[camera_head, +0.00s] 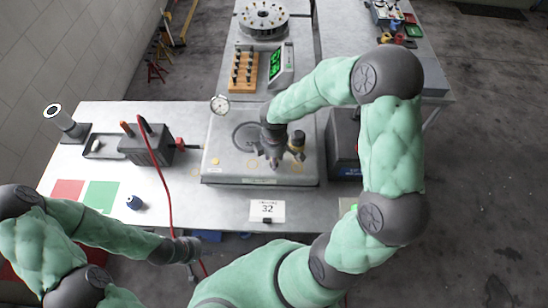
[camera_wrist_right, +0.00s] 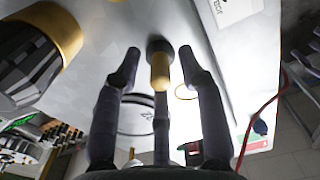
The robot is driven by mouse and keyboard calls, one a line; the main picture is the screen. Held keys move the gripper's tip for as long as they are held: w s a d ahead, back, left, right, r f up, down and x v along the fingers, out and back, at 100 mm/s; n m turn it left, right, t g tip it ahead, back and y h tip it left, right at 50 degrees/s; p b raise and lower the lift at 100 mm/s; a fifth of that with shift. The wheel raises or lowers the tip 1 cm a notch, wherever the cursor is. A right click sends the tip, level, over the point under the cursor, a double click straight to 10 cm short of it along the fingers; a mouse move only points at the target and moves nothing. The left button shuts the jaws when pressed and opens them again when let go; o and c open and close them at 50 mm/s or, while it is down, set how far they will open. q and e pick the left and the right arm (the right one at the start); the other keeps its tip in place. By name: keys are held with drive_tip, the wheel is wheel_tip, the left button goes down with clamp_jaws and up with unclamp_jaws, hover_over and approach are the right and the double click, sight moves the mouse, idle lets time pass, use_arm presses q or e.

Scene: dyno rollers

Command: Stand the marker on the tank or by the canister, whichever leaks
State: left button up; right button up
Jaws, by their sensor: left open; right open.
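The tank seems to be the flat grey case (camera_head: 212,165) mid-bench with a round lid outline. My right gripper (camera_head: 274,162) is over its right part, fingers open. In the wrist view a small dark piece with a yellow end (camera_wrist_right: 160,72) shows between the open fingers (camera_wrist_right: 160,54); I cannot tell whether they touch it. A larger black and yellow fitting (camera_head: 298,142) stands right of the gripper and shows large in the wrist view (camera_wrist_right: 66,30). My left gripper (camera_head: 192,258) is open near the bench's front edge. I cannot tell which objects are the marker and the canister.
A card reading 32 (camera_head: 267,210) stands before the case. A dark box (camera_head: 343,140) is right of it. A gauge (camera_head: 219,104) sits at its back left. A red hose (camera_head: 170,205), a blue-black round item (camera_head: 134,202) and red and green squares (camera_head: 102,195) lie left.

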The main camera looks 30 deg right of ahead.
wheel_tip(320, 180, up, 12)
drive_tip(key=p, duration=0.1)
idle(0.5)
